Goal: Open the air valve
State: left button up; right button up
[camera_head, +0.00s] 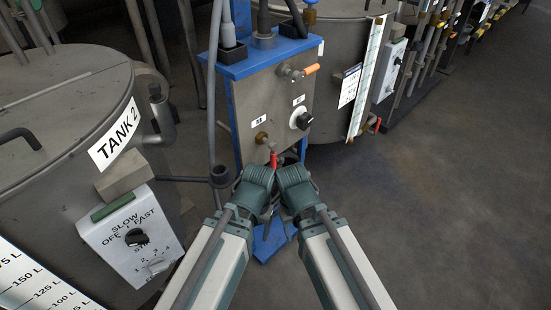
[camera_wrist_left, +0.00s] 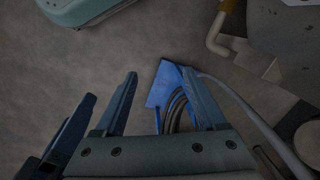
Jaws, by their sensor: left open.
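A grey metal control box (camera_head: 270,105) with a blue top stands at the centre of the head view. An orange-handled valve (camera_head: 311,69) sticks out near its top right. A red lever valve (camera_head: 273,158) sits at its lower edge. I cannot tell by label which one is the air valve. My left gripper (camera_head: 262,190) is just below the red lever, apart from the orange handle. In the left wrist view its fingers (camera_wrist_left: 163,105) are spread, with nothing clearly held between them. My right gripper (camera_head: 293,188) is close beside it; its fingers are hidden.
A black knob (camera_head: 302,121) is on the box front. Tank 2 (camera_head: 62,110) and its white speed switch box (camera_head: 132,238) stand at left. Another tank (camera_head: 335,60) is behind. A blue stand base (camera_head: 268,243) lies below; in the left wrist view, hoses run by blue metal (camera_wrist_left: 163,85). Floor at right is clear.

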pick_arm(q)
jog(key=shift+m+t+h, duration=0.5)
jog(key=shift+t+h, duration=0.2)
jog(key=w+r+p, duration=0.2)
jog(key=r, duration=0.1)
jog(key=w+d+r+p, duration=0.1)
jog(key=w+r+p, duration=0.1)
jog(key=r+p, duration=0.1)
jog(key=w+r+p, duration=0.2)
jog(key=r+p, duration=0.1)
jog(key=shift+d, duration=0.3)
jog(key=shift+c, duration=1.2)
jog(key=m+t+h+p, duration=0.2)
jog(key=p, duration=0.8)
send_near(273, 157)
jog(key=shift+w+a+r+t, duration=0.1)
jog(key=shift+w+r+t, duration=0.1)
jog(key=shift+t, duration=0.1)
jog(key=shift+f, duration=0.15)
jog(key=b+x, duration=1.2)
jog(key=x, duration=0.1)
jog(key=shift+d+f+b, duration=0.2)
jog(key=shift+f+b, duration=0.05)
jog(key=shift+b, duration=0.1)
grip_shut()
